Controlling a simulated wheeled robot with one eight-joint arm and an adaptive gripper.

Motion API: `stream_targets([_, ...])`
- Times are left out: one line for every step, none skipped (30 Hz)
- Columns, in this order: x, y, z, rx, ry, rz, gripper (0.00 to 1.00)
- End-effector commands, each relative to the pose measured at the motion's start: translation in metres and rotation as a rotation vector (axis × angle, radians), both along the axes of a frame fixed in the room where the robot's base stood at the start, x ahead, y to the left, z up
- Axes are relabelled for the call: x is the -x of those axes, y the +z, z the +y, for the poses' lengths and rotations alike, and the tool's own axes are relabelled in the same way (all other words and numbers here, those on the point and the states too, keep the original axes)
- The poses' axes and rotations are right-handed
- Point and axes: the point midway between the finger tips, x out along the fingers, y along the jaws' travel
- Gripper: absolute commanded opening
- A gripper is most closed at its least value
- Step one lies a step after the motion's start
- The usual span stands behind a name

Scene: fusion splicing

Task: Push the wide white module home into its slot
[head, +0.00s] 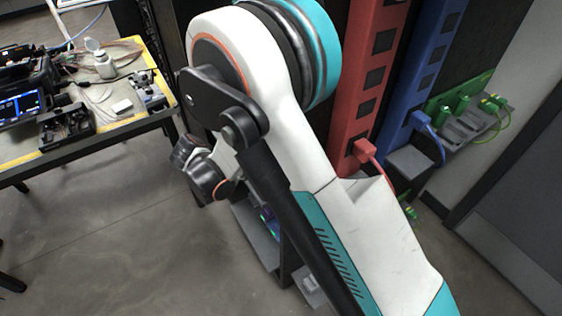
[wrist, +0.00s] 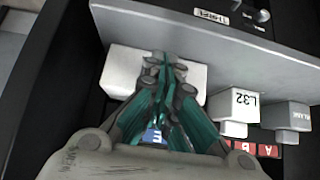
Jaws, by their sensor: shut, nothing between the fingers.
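The wide white module (wrist: 120,73) shows in the wrist view as a plain white block against a grey panel (wrist: 225,48). My gripper (wrist: 166,62) is shut and empty, with its fingertips in front of the middle of the module. I cannot tell whether the tips touch it. The fingers hide the module's centre and part of its lower edge. How deep the module sits in its slot cannot be seen. In the head view my arm hides the module and the gripper.
In the wrist view, a white module marked L32 (wrist: 238,106) and a grey module (wrist: 288,116) are to the right, near red labels (wrist: 268,151). In the head view, a cluttered table (head: 102,142) stands left, and red (head: 368,80) and blue (head: 410,85) columns stand right.

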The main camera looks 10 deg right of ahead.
Motion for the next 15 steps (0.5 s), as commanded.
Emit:
stream_targets([-0.001,0.000,-0.003,0.000,-0.001,-0.001,0.00])
stream_targets([-0.002,0.000,-0.004,0.000,-0.001,-0.001,0.00])
stream_targets([-0.003,0.000,-0.006,0.000,-0.001,-0.001,0.00])
stream_targets([-0.004,0.000,-0.008,0.000,-0.001,-0.001,0.00])
stream_targets([-0.004,0.000,-0.009,0.000,-0.001,-0.001,0.00])
stream_targets([-0.005,0.000,-0.011,-0.001,-0.002,-0.001,0.00])
stream_targets([-0.006,0.000,-0.013,-0.001,-0.002,-0.001,0.00])
stream_targets([-0.007,0.000,-0.014,-0.001,-0.002,-0.001,0.00])
stream_targets([-0.008,0.000,-0.016,0.000,-0.002,-0.001,0.00])
stream_targets([-0.008,0.000,-0.018,0.000,-0.002,-0.001,0.00])
stream_targets([-0.009,0.000,-0.019,0.000,-0.002,-0.001,0.00])
stream_targets([-0.010,0.000,-0.021,0.000,-0.001,0.000,0.00])
stream_targets([-0.011,0.000,-0.022,0.000,-0.001,0.000,0.00])
stream_targets([-0.011,0.000,-0.024,0.000,-0.001,0.000,0.00])
stream_targets([-0.012,0.000,-0.026,0.000,-0.001,0.000,0.00])
